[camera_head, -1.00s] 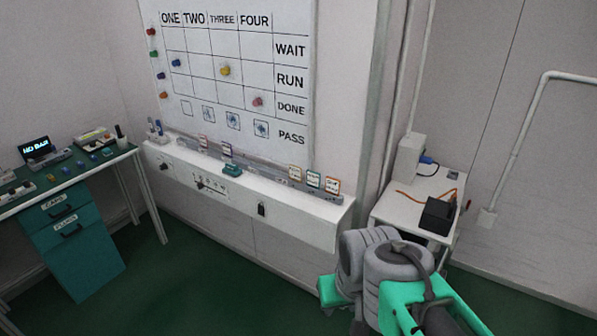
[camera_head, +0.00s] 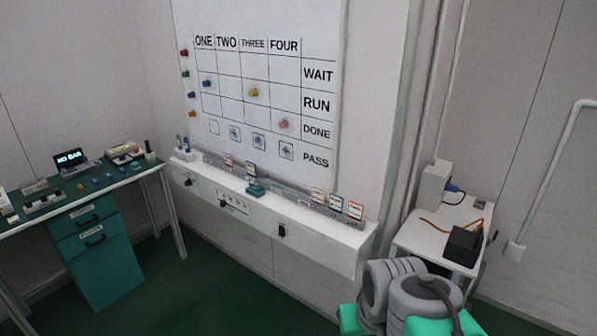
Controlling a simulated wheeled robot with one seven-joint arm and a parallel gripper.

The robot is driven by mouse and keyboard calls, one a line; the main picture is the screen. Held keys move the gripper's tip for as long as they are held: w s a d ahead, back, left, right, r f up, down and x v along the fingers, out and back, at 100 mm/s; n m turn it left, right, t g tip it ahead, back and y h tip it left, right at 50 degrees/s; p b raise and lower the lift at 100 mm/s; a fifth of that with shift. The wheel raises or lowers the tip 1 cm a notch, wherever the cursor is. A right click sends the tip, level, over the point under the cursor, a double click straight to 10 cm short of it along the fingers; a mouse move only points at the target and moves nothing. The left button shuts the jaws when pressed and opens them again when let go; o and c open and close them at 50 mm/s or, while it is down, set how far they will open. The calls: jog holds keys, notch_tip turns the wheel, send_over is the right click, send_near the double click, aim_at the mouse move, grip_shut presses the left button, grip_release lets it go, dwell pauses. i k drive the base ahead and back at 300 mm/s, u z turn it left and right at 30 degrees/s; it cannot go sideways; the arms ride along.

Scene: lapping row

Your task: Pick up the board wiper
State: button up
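A small teal block that looks like the board wiper (camera_head: 256,188) sits on the white ledge (camera_head: 322,236) below the whiteboard (camera_head: 262,52), left of the ledge's middle. It lies just in front of the grey rail along the board's foot. My arm's grey and green links show at the bottom right, in front of the floor and the small side table. They are well right of the wiper and nearer to me. My gripper itself is not in view.
Several framed cards (camera_head: 355,210) stand in the rail. Pens in a holder (camera_head: 182,148) are at the ledge's left end. A green-topped desk (camera_head: 110,180) stands left. A white side table (camera_head: 430,239) with a black box (camera_head: 463,246) stands right. The green floor before the ledge is clear.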

aim_at(255, 189)
jog(key=u, duration=0.6)
jog(key=i, duration=0.8)
jog(key=u, duration=0.9)
jog(key=i, duration=0.95)
jog(key=z, duration=0.45)
jog(key=i, duration=1.15)
jog(key=z, duration=0.7)
